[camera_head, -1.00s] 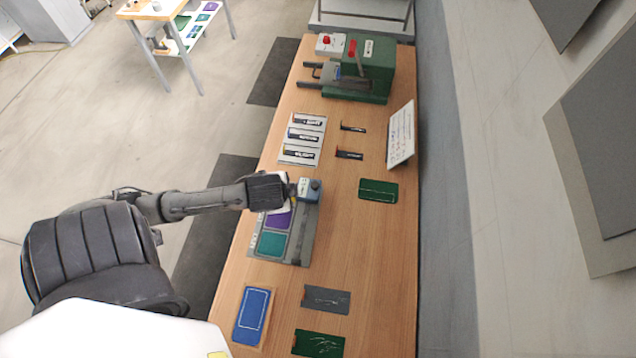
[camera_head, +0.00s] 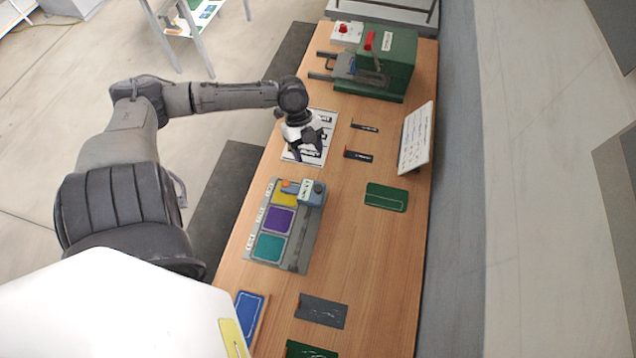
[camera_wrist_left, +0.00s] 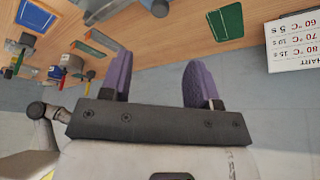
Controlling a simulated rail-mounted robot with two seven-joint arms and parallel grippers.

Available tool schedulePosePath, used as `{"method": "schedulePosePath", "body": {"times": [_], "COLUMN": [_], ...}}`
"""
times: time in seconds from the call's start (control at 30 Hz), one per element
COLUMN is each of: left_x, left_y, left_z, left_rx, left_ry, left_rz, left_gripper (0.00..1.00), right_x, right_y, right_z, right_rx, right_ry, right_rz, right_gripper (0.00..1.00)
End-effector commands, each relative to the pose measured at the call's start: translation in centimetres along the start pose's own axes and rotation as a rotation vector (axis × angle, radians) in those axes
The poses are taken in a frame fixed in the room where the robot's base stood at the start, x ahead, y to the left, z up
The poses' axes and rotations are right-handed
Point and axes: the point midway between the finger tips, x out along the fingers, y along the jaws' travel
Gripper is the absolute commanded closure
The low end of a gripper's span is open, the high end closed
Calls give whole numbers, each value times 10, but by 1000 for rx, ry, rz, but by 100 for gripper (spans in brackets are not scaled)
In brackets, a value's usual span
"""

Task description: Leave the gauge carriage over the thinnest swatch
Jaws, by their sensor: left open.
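The gauge board (camera_head: 303,255) lies on the bench with a yellow swatch (camera_head: 283,200), a purple swatch (camera_head: 279,220) and a teal swatch (camera_head: 270,247) in a row. The blue-grey gauge carriage (camera_head: 312,193) stands at the far end of its rail, beside the yellow swatch, with its arm reaching over that swatch's far part. My left gripper (camera_head: 313,142) is beyond the carriage, above the white card of dark strips, apart from the carriage. In the left wrist view its two purple fingers (camera_wrist_left: 160,82) are spread with nothing between them. Swatch thicknesses cannot be told.
A green press (camera_head: 388,65) stands at the bench's far end. A white sign (camera_head: 416,138) stands at the right edge.

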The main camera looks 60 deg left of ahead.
Motion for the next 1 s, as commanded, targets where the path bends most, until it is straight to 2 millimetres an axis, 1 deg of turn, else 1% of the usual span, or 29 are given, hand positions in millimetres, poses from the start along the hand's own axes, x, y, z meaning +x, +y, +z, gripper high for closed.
{"method": "schedulePosePath", "body": {"times": [0.17, 0.5, 0.7, 0.8, 1.0], "left_x": [18, 80, 111, 122, 134], "left_y": [0, 0, 1, 0, 0], "left_z": [0, -1, -1, 0, 0], "left_rx": [13, 12, 13, 11, 13], "left_ry": [3, 3, 1, 0, -1], "left_rz": [0, 0, 1, 1, 1], "left_gripper": [44, 44, 44, 44, 44], "right_x": [0, -5, -8, -9, -10], "right_y": [-1, -3, -4, -4, -4], "right_z": [0, -3, -4, -5, -5], "right_rx": [2, 10, 13, 13, 12], "right_ry": [1, 3, 5, 5, 5], "right_rz": [-2, -9, -11, -11, -10], "right_gripper": [57, 57, 57, 57, 57]}}
